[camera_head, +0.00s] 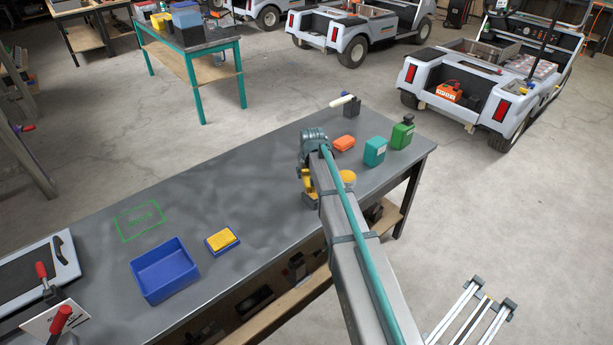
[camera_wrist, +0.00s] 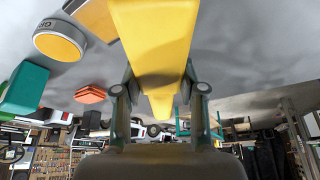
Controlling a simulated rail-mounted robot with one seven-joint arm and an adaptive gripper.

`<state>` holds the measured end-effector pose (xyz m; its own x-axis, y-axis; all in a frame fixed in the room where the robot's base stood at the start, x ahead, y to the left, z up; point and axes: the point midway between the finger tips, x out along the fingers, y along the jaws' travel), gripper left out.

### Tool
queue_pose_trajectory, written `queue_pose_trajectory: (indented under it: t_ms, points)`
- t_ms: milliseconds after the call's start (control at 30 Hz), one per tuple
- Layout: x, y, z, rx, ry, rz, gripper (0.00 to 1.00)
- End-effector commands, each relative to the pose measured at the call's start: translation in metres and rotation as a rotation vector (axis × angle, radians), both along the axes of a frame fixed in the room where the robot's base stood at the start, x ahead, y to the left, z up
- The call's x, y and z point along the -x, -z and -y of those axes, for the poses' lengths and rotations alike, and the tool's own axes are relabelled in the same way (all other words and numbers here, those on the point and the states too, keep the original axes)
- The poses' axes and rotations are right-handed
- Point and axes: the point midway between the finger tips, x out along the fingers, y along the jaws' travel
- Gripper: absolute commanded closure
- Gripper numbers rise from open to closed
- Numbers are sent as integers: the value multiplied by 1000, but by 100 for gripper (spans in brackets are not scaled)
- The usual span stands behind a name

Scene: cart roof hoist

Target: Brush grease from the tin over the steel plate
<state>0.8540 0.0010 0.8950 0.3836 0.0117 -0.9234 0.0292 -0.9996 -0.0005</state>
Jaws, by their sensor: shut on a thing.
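My gripper (camera_head: 308,188) is over the right part of the grey bench; in the wrist view its fingers (camera_wrist: 158,92) are shut on a yellow tool (camera_wrist: 155,45), apparently the brush. The tool's bristles cannot be made out. The round grease tin (camera_head: 348,178) has a yellow top and is partly hidden by my arm. In the wrist view the tin (camera_wrist: 60,40) is at upper left, apart from the tool, with part of a label showing. A dark panel (camera_head: 25,282) in a pale frame lies at the bench's left end, possibly the steel plate.
On the bench (camera_head: 270,170) are a blue tray (camera_head: 165,270), a blue-and-yellow pad (camera_head: 222,240), an orange block (camera_head: 344,142), a teal container (camera_head: 375,151) and a green can (camera_head: 402,134). Red-handled clamps (camera_head: 43,275) stand by the panel. The bench's middle is clear.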

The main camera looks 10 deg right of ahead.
Motion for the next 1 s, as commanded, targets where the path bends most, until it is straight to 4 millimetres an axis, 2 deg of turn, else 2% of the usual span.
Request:
queue_pose_trajectory:
  t_ms: [100, 300, 1000]
  points:
    - [0, -13, 0, 0, 0, 0, 92]
    - [0, -24, 0, 0, 0, -1, 92]
    - [-1, -19, 0, 0, 0, 1, 92]
